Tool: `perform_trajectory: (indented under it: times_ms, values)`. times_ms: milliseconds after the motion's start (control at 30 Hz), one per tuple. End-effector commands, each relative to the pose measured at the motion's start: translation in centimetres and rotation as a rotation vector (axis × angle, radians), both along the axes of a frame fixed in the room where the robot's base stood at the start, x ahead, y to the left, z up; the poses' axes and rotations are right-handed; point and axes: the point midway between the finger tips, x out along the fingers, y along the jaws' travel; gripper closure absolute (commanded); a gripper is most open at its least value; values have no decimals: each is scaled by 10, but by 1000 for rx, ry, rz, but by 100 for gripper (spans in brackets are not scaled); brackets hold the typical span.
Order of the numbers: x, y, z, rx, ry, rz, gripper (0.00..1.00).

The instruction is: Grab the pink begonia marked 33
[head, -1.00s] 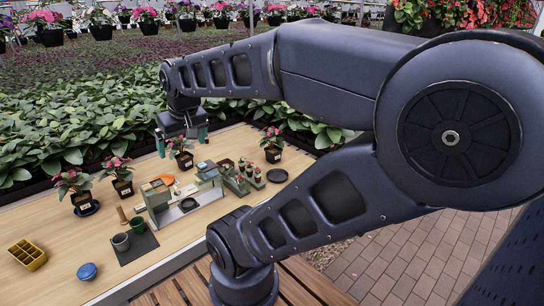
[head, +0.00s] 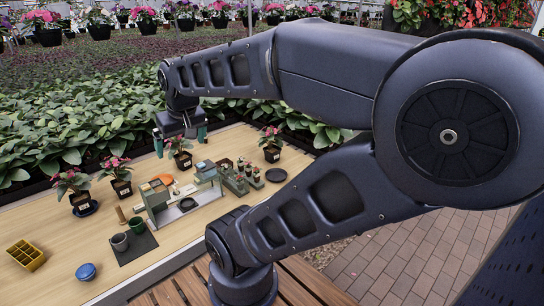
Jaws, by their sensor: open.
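Several pink-flowered plants in dark pots with small pale labels stand on the wooden table. One pot (head: 183,161) is at the table's back edge, another (head: 272,154) is to its right, and two more, one pot (head: 122,188) and one on a blue saucer (head: 82,202), are to the left. The label numbers are too small to read, so I cannot tell which is 33. My gripper (head: 180,142) is open, pointing down over the back-edge plant. Its fingers appear on either side of the foliage, above the pot. I cannot tell whether they touch it.
A grey-green bench device (head: 157,205) and a rack of small pots (head: 236,182) fill the table's middle. A dark round saucer (head: 276,175), yellow tray (head: 26,256), blue bowl (head: 86,271) and dark mat (head: 136,248) lie around. Leafy plants (head: 60,125) border the back edge.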

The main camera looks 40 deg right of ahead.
Motion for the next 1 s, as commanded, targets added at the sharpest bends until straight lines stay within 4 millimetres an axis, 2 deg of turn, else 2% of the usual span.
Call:
perform_trajectory:
  times_ms: [167, 367, 733, 1000]
  values:
    - [10, -5, 3, -21, 5, 15, 0]
    - [52, -29, 11, -116, 34, 89, 0]
    - [143, -98, 13, -306, 118, 281, 0]
    - [204, -161, -3, -416, 200, 436, 0]
